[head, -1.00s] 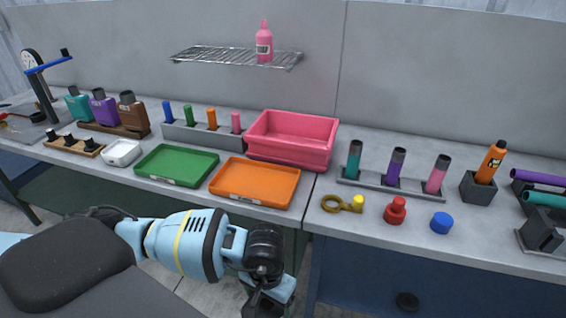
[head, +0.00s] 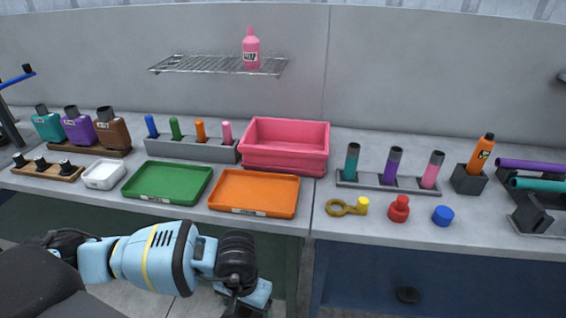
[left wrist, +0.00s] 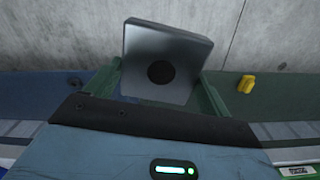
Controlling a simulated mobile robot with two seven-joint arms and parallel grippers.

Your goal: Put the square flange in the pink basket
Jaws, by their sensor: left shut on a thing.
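The square flange (left wrist: 166,60) is a grey square plate with a dark round hole in the left wrist view. My left gripper (left wrist: 160,80) is shut on it, with a finger on each side. The pink basket (head: 285,147) stands on the bench behind the orange tray and looks empty. In the head view my left gripper (head: 246,303) is at the bottom edge, low in front of the bench and well short of the basket. The flange cannot be made out there. My right gripper is not in view.
An orange tray (head: 254,194) and a green tray (head: 167,183) lie before the basket. A holder of colored rods (head: 191,150) is left of it, a rack of tubes (head: 388,181) right. A wire shelf (head: 218,66) with a pink bottle (head: 251,50) hangs above.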

